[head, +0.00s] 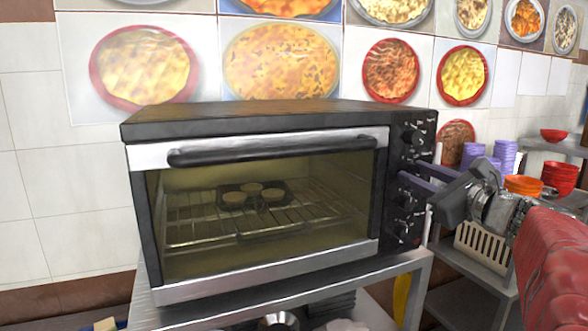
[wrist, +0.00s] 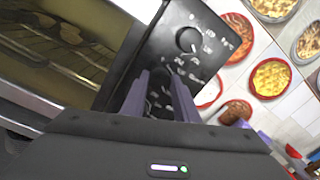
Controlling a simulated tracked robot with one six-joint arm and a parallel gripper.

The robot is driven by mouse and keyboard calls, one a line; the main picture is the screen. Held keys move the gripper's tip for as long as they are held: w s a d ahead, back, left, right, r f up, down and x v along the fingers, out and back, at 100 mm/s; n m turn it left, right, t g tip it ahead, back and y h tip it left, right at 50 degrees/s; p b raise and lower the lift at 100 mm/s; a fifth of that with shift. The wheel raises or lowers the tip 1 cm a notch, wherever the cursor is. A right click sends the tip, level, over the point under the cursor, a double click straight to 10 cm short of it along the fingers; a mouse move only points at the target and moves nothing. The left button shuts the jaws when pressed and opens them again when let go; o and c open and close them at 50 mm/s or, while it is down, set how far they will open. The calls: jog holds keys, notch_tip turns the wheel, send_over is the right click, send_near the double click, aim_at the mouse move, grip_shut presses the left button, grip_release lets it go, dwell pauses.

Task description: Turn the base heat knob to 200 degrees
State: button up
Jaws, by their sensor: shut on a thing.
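The black toaster oven (head: 258,200) has a column of knobs on its right-hand control panel (head: 425,145). The top knob (head: 413,136) is free and also shows in the wrist view (wrist: 188,40). Two lower knobs, one at mid-height (head: 405,202) and one at the bottom (head: 402,229), are also free. My gripper (head: 406,172) reaches in from the right, its purple fingers at the panel. In the wrist view the fingers (wrist: 162,84) are closed around the second knob from the top, which they mostly hide. The scale marks are too small to read.
The oven door is shut; a small dark tray with round items (head: 250,196) sits on the rack inside. The oven stands on a grey metal table (head: 415,262). Purple and red bowls (head: 560,178) and a cream basket (head: 482,246) are at the right.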

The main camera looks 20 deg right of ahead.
jog(key=shift+f, duration=0.1)
jog(key=o, duration=1.1)
jog(key=shift+c, duration=0.2)
